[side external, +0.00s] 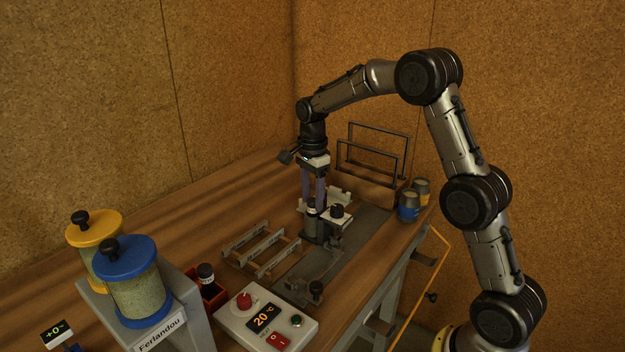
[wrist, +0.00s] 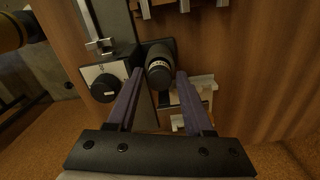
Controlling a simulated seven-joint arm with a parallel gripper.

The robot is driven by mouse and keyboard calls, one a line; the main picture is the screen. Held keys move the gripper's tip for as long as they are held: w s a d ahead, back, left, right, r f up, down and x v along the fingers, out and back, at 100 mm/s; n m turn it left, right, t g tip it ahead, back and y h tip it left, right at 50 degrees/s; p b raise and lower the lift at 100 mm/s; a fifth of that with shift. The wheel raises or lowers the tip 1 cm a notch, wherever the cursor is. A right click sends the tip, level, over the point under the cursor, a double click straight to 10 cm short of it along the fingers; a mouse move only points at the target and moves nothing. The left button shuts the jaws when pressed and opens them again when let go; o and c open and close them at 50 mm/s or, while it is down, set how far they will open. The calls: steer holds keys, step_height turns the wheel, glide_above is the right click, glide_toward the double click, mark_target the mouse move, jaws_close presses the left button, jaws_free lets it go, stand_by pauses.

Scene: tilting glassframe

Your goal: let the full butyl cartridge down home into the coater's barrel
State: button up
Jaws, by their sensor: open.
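The coater (side external: 324,232) stands on the dark strip of the bench, with a black dial knob (wrist: 104,88) beside its barrel. A dark cartridge (wrist: 159,73) with a pale band stands in the barrel's dark block (wrist: 151,47), its upper part showing above it. In the side view the cartridge (side external: 311,209) looks upright, just under my fingers; how deep it sits I cannot tell. My gripper (side external: 313,196) points down, open, and its two purple-grey fingers stand either side of the cartridge in the wrist view (wrist: 157,75), with gaps showing.
A second dark cartridge (side external: 206,273) stands in a red box (side external: 211,291) near the control box (side external: 267,320). A slotted rack (side external: 262,250) lies left of the coater. Two tins (side external: 409,206) and wire frames (side external: 373,150) stand behind; lidded jars (side external: 130,280) stand front left.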

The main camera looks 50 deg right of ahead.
step_height(320, 180, up, 13)
steer(key=s+a+r+n+t, duration=0.1)
steer(key=s+a+r+n, duration=0.35)
steer(key=s, duration=0.25)
steer(key=s+a+f+n+t, duration=0.1)
steer(key=s+a+f+n, duration=0.1)
steer(key=s+n, duration=0.3)
steer(key=s+a+f+n+t, duration=0.2)
steer(key=s+n, duration=0.4)
steer(key=s, duration=0.4)
steer(key=s+a+f+n+t, duration=0.1)
steer(key=s+a+f+n, duration=0.1)
steer(key=s+n, duration=0.3)
steer(key=s+a, duration=0.1)
steer(key=s, duration=0.2)
steer(key=shift+a+f+t, duration=0.15)
steer(key=shift+f+t, duration=0.15)
steer(key=shift+f, duration=0.1)
steer(key=shift+n, duration=0.25)
